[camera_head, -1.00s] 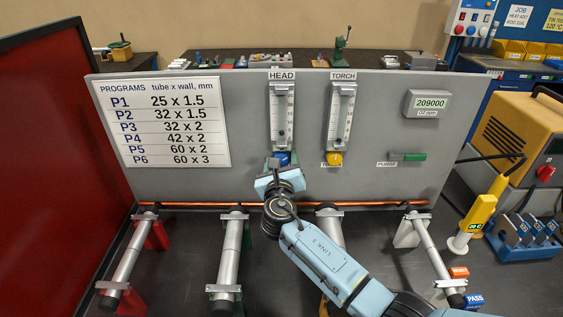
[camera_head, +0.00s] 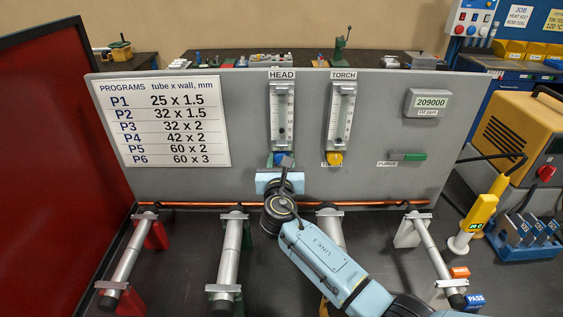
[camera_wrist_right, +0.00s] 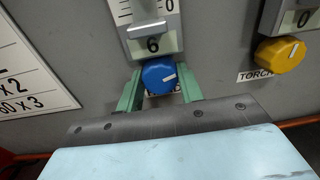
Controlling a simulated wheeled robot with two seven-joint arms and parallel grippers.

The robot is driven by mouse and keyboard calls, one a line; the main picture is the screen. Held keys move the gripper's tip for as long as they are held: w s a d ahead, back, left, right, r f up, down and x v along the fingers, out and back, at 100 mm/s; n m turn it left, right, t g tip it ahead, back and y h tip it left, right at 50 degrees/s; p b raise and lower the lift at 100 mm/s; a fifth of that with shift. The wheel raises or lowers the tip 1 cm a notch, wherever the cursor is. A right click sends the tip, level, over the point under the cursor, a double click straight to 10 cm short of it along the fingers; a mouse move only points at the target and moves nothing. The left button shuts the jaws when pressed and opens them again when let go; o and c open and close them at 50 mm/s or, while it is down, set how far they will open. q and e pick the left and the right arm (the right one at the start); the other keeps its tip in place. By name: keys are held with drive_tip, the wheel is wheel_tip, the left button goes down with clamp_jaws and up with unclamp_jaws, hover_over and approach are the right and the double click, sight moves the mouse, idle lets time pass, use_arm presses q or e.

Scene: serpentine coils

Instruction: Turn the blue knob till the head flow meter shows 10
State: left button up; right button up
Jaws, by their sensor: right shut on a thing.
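The blue knob (camera_wrist_right: 159,76) sits under the head flow meter (camera_head: 281,112) on the grey panel. It also shows in the head view (camera_head: 284,160), partly covered by my gripper. The knob's white pointer mark points to the right and slightly up. My right gripper (camera_head: 281,163) is shut on the blue knob, with a green finger on each side of it in the right wrist view (camera_wrist_right: 159,84). The float's exact height on the tube is hard to read. My left gripper is not in view.
The torch flow meter (camera_head: 341,112) with its yellow knob (camera_head: 335,158) is close on the right; its plate reads 0. A green purge switch (camera_head: 408,156) and an O2 display (camera_head: 428,103) are farther right. Tubes and a copper pipe (camera_head: 370,205) lie below the panel.

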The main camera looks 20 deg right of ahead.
drive_tip(key=shift+m+b, duration=0.7)
drive_tip(key=shift+m, duration=2.7)
drive_tip(key=o, duration=1)
drive_tip(key=shift+r, duration=0.1)
